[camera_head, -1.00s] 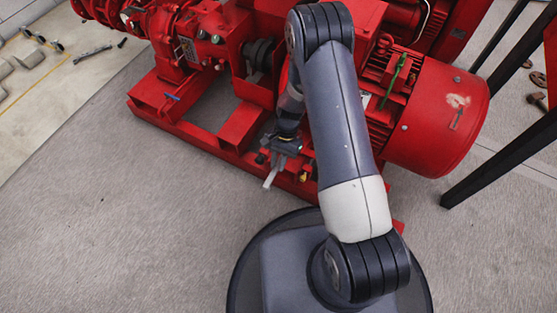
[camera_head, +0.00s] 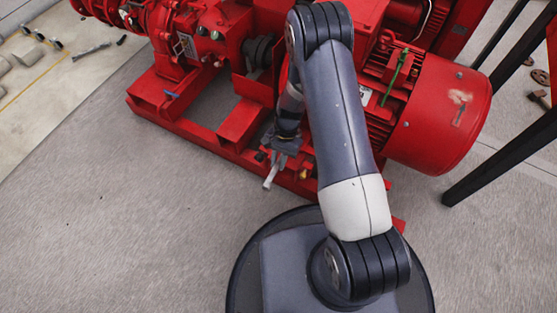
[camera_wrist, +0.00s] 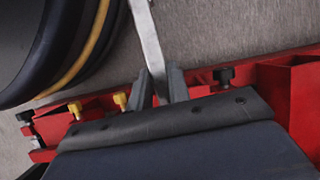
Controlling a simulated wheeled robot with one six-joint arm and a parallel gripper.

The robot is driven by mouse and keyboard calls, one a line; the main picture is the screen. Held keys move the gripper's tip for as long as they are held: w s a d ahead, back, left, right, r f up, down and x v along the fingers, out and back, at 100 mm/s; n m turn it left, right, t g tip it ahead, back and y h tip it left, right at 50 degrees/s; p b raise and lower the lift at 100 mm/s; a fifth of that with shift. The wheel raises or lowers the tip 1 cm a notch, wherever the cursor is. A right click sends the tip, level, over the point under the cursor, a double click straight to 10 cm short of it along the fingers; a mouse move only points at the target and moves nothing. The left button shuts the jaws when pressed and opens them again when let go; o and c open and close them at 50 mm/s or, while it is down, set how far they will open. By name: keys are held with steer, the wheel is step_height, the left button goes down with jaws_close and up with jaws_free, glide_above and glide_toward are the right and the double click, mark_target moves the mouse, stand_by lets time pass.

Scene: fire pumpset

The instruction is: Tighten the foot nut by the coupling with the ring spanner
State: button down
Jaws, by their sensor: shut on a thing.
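My gripper (camera_head: 284,150) is shut on the silver spanner (camera_head: 270,178), low beside the front rail of the red base frame (camera_head: 195,144). In the wrist view my gripper (camera_wrist: 160,86) clasps the flat spanner shank (camera_wrist: 148,40), which runs up out of the picture. The spanner's ring end is not visible, so I cannot tell whether it sits on a nut. The dark coupling (camera_head: 259,54) is behind and left of my arm. A black bolt head (camera_wrist: 222,76) shows on the red frame right of my gripper. I cannot tell which fastener is the foot nut.
Yellow-headed fittings (camera_wrist: 120,101) stand on the frame left of my gripper. The red motor (camera_head: 440,115) is right of my arm, with black stand legs (camera_head: 500,155) beyond it. A blue-handled item (camera_head: 172,95) lies on the frame. Grey floor at front left is clear.

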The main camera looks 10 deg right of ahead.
steer(key=shift+f+b, duration=0.7)
steer(key=shift+f, duration=0.35)
steer(key=shift+w+a+m+t+y+b, duration=0.15)
steer(key=shift+w+a+m+t+y, duration=0.3)
steer(key=shift+w+a+m, duration=1.05)
steer(key=shift+w+a+m+t+y+b, duration=0.15)
steer(key=shift+w+a+m+t+y, duration=0.3)
steer(key=shift+w+a+m, duration=1)
steer(key=w+m+t, duration=0.2)
steer(key=w+m, duration=0.4)
steer(key=w, duration=0.1)
steer(key=shift+w+a+p, duration=0.2)
steer(key=shift+a+p, duration=0.15)
steer(key=shift+a, duration=0.05)
steer(key=shift+m, duration=0.25)
steer(key=shift+s, duration=0.4)
